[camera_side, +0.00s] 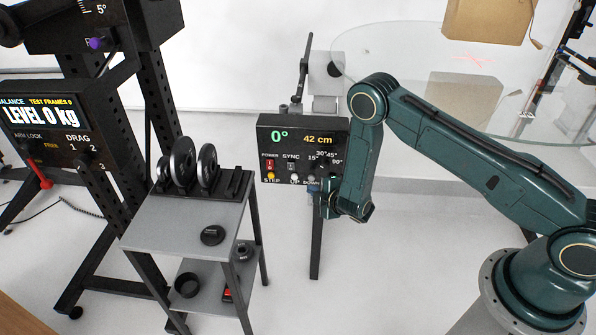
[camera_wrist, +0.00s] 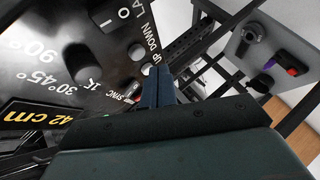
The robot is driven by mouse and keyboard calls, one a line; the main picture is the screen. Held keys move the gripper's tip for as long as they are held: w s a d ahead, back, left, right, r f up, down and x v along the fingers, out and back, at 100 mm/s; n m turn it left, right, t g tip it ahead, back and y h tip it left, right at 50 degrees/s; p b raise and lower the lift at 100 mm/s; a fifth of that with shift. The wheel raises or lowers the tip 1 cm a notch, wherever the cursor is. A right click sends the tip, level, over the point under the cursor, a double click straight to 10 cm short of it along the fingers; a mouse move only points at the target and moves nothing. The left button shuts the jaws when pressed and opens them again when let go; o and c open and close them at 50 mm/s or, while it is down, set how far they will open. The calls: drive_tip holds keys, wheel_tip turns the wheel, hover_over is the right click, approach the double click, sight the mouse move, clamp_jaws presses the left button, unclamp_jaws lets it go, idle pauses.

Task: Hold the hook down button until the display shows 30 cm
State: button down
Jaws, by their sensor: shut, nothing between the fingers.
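The control panel (camera_side: 292,132) is a black box on a post, and its display (camera_side: 317,139) reads 42 cm beside a green 0°. The UP and DOWN labels (camera_side: 303,183) are at its lower edge. In the wrist view the panel (camera_wrist: 60,60) appears turned, with UP and DOWN (camera_wrist: 152,42) near the fingertips and 42 cm at lower left. My gripper (camera_side: 317,193) is shut and empty, its tips close to the DOWN label. In the wrist view its fingers (camera_wrist: 158,74) are together beside a small pale button (camera_wrist: 146,69). I cannot tell whether they touch a button.
A grey cart (camera_side: 190,222) with black discs stands left of the panel. A rack with a LEVEL 0 kg display (camera_side: 42,117) is at far left. A round glass disc (camera_side: 420,50) and a brown box (camera_side: 488,20) are behind my arm. The floor between is clear.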

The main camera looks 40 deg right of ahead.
drive_tip(key=shift+w+d, duration=0.35)
drive_tip(key=shift+w, duration=0.05)
